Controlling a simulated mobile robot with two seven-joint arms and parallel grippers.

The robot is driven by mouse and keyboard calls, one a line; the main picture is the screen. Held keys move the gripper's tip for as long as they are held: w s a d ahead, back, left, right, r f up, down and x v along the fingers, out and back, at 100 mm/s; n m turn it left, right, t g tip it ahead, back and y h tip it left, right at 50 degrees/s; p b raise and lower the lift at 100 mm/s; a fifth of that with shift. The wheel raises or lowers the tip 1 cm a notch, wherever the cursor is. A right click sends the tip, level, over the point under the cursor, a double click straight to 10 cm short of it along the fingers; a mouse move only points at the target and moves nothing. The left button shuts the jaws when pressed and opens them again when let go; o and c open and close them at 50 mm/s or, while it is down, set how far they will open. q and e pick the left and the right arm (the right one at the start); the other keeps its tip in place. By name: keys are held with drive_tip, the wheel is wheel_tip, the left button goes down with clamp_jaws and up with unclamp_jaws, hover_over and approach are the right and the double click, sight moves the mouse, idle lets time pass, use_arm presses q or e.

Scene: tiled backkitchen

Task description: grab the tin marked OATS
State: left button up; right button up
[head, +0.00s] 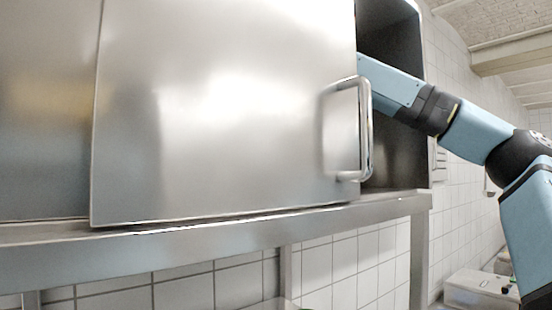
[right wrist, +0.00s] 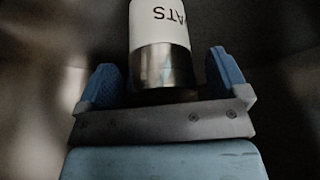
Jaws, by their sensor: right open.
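The tin marked OATS (right wrist: 163,45) shows in the right wrist view, a metal cylinder with a white label; only the letters ATS are readable, upside down. My right gripper (right wrist: 160,78) is open, with one blue finger on each side of the tin's near end. Gaps show between the fingers and the tin. In the head view my right arm reaches into the steel cabinet (head: 402,30) from the right, and the right gripper and the tin are hidden behind the sliding door. My left gripper is in neither view.
The steel sliding door (head: 225,110) with a bar handle (head: 366,130) covers most of the cabinet front. The opening is at its right, where my arm passes close to the handle. A light box (head: 478,290) stands low at the right.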

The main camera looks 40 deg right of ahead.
drive_tip(key=shift+s+a+r, duration=0.1)
drive_tip(key=c, duration=1.2)
